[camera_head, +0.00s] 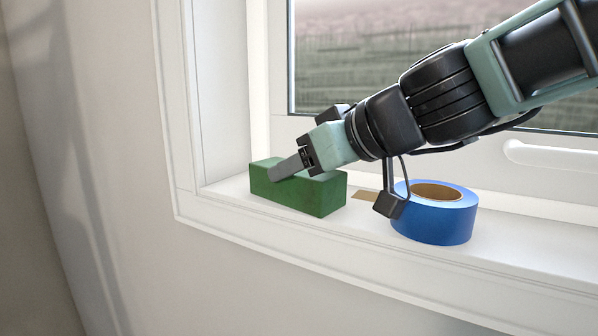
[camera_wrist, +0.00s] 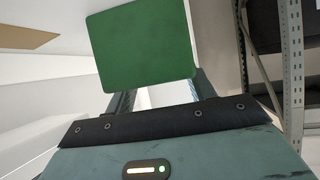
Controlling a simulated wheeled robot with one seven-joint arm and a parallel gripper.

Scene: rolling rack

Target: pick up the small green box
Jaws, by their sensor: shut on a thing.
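The small green box (camera_head: 318,196) sits on the white window sill, near the sill's left end. My gripper (camera_head: 287,166) reaches down to it from the upper right and is shut on it, with one finger visible against the box's upper part. In the wrist view the green box (camera_wrist: 140,45) fills the space ahead of my gripper (camera_wrist: 160,92), whose fingers are partly hidden behind it. I see no clear gap between the box and the sill.
A roll of blue tape (camera_head: 432,224) lies on the sill right of the box, below my arm. A flat brown patch (camera_head: 364,196) lies between them. The window frame (camera_head: 258,80) stands close behind and left. A metal rack post (camera_wrist: 291,60) shows at right in the wrist view.

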